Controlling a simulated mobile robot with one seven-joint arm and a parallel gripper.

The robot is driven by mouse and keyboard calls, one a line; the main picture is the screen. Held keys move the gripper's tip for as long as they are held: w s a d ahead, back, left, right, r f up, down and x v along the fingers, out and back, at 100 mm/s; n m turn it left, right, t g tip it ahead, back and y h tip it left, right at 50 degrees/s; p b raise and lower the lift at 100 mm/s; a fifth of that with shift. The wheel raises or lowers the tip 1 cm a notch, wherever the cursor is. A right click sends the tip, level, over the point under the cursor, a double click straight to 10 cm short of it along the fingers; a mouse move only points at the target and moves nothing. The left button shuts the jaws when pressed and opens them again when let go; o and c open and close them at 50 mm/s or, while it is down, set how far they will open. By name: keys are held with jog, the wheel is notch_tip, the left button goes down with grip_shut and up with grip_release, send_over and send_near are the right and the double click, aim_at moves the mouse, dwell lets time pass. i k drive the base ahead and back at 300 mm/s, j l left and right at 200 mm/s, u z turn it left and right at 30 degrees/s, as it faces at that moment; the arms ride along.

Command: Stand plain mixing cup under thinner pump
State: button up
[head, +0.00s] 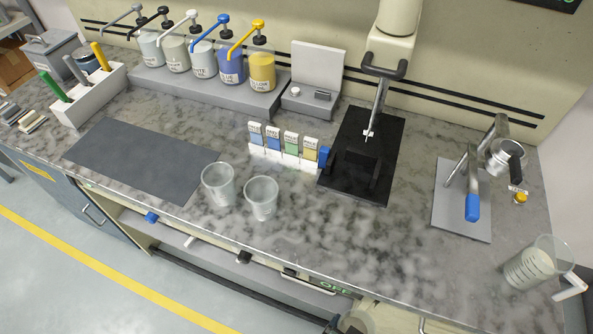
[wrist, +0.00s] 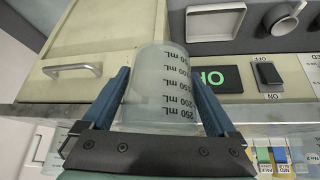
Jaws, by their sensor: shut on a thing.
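My gripper (wrist: 158,76) is shut on a translucent cup (wrist: 160,95) with dark mL markings, its blue fingers on either side. The wrist view shows the scale upside down. Part of this cup appears at the bottom edge of the head view (head: 360,320), in front of the counter. Two more translucent cups, a left one (head: 218,184) and a right one (head: 261,198), stand upright on the counter. A row of pump jars stands on a grey base (head: 205,90) at the back. The blue (head: 231,66) and yellow (head: 262,70) jars are clear; I cannot read which pump is thinner.
A dark mat (head: 140,155) lies left on the marbled counter. Colour sample cards (head: 290,145), a black stand (head: 365,160) and a lever device on a grey plate (head: 463,200) stand to the right. A partly filled cup (head: 530,267) is at far right.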

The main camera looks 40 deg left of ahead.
aim_at(132, 99)
jog(key=j+u, duration=0.4)
jog(key=j, duration=3.55)
jog(key=k, duration=0.05)
